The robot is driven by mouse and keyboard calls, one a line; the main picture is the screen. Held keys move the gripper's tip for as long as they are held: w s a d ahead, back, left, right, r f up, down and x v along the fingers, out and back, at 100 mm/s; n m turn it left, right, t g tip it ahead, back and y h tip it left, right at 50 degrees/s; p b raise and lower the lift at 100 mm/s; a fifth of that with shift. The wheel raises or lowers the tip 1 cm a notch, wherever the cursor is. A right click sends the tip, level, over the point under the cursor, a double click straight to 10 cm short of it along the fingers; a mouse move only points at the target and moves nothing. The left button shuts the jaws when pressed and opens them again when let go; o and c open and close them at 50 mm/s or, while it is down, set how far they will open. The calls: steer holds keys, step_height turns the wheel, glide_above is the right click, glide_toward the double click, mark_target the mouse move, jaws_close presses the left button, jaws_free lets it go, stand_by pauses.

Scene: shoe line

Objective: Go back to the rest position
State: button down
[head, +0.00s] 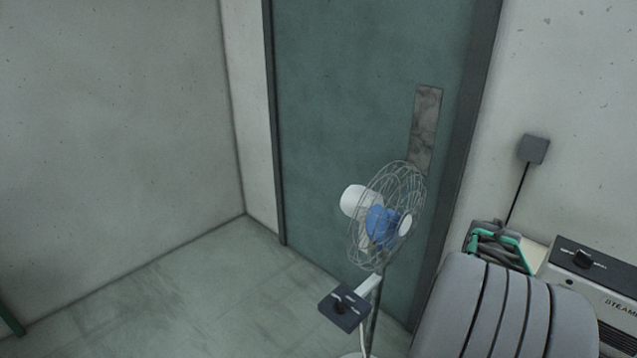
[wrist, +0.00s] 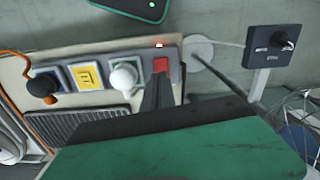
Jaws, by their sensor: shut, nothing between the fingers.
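My gripper (wrist: 157,88) shows in the wrist view as dark fingers, shut together with nothing between them, in front of the broad green and black body of the hand. The fingertips appear just below a red button (wrist: 161,65) on a beige control panel (wrist: 115,57); I cannot tell whether they touch it. In the head view the fingers cannot be made out.
The panel also carries a black knob (wrist: 42,86), a yellow button (wrist: 87,75) and a white knob (wrist: 124,77). A fan (head: 386,220) with a control box (head: 343,306) stands before a teal door (head: 340,110). A steamer (head: 603,283) is at the right.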

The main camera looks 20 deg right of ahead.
steer(key=w+a+r+n+t, duration=0.1)
steer(key=a+n, duration=0.3)
steer(key=a, duration=0.6)
steer(key=w+a+r+n+t, duration=0.1)
steer(key=w+a+r+n, duration=0.3)
steer(key=a, duration=0.6)
steer(key=w+a+r+n+t, duration=0.1)
steer(key=a+n, duration=0.3)
steer(key=a, duration=0.6)
steer(key=shift+w+a+r+t, duration=0.35)
steer(key=shift+w+r+t, duration=0.05)
steer(key=shift+w+r, duration=0.4)
steer(key=shift+w, duration=0.1)
